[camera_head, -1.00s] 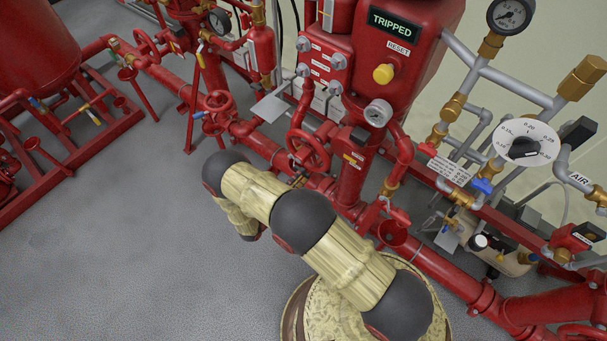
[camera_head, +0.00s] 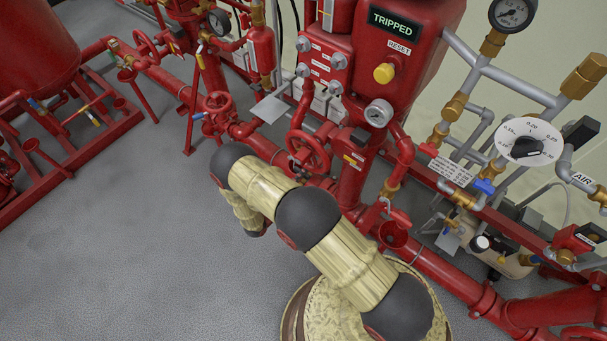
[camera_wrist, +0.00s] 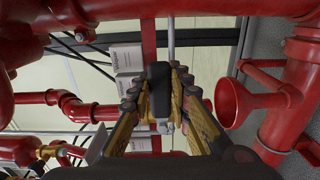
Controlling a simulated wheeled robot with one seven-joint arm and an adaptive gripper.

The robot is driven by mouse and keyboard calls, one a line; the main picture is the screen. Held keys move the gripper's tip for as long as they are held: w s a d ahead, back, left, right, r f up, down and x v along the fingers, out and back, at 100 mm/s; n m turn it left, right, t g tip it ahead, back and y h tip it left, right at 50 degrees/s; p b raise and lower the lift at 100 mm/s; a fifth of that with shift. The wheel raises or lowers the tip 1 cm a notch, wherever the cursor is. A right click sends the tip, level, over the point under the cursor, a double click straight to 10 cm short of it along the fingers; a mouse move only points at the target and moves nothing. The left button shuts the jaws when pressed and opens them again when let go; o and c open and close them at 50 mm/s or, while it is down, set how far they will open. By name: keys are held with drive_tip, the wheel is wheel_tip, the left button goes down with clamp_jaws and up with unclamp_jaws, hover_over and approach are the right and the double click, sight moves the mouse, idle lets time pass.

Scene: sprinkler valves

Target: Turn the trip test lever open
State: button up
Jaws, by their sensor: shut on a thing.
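In the wrist view, my gripper (camera_wrist: 160,100) has its two fingers closed on either side of a black lever handle (camera_wrist: 158,75), which I take to be the trip test lever. The handle stands upright in the picture between the fingertips. A grey rod or pipe shows behind it. My gripper and the lever cannot be made out in the head view, where my arm covers that area. The red trip cabinet (camera_head: 418,60) shows a lit "TRIPPED" sign (camera_head: 392,22) and a yellow reset knob (camera_head: 384,73).
A red funnel (camera_wrist: 235,103) is close to the right of my gripper. Red pipes (camera_wrist: 200,8) cross the top of the wrist view. In the head view, a red handwheel (camera_head: 308,152) stands just behind my arm. Grey floor at lower left is clear.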

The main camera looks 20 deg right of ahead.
clamp_jaws()
drive_tip(key=shift+d, duration=0.1)
idle(0.4)
